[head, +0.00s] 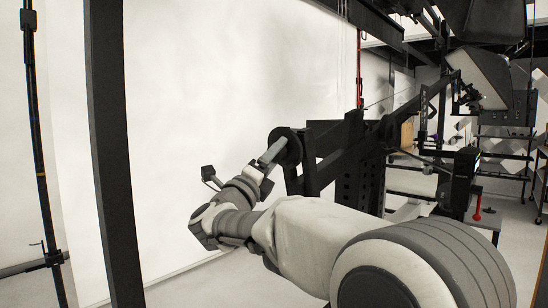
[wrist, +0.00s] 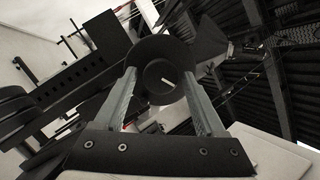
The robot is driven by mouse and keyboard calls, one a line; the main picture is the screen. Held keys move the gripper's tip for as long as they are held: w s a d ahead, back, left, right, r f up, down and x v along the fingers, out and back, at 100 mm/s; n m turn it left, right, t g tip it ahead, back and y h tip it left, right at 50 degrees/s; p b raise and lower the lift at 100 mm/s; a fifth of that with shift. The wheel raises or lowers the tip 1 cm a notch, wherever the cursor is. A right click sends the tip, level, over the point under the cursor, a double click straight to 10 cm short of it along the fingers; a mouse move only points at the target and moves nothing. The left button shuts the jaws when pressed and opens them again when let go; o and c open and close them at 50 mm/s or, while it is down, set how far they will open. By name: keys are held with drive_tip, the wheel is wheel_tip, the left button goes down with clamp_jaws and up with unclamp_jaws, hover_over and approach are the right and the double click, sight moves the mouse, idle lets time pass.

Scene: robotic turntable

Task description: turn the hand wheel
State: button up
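The hand wheel is a dark round disc (head: 291,143) on the side of a black metal frame in the head view. In the wrist view its dark disc (wrist: 150,48) fills the upper middle, with a round hub (wrist: 160,92) bearing a short pale mark. My gripper (head: 270,153) reaches up to the wheel. In the wrist view my gripper (wrist: 160,73) has its two grey fingers wide apart, one on each side of the hub. The left fingertip seems slightly apart from the hub; the right one is very close, and I cannot tell whether it touches.
The black frame (head: 345,165) with its perforated upright extends right behind the wheel. A dark vertical post (head: 110,140) stands at the left before a white backdrop (head: 200,80). A red-handled part (head: 478,205) and shelving (head: 505,140) are at the right. Floor shows at the lower left.

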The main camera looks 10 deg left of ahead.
drive_tip(key=shift+o, duration=0.3)
drive_tip(key=p+v, duration=0.1)
drive_tip(key=v, duration=1.6)
drive_tip(key=shift+s+p, duration=0.2)
drive_tip(key=shift+p, duration=0.1)
idle(0.4)
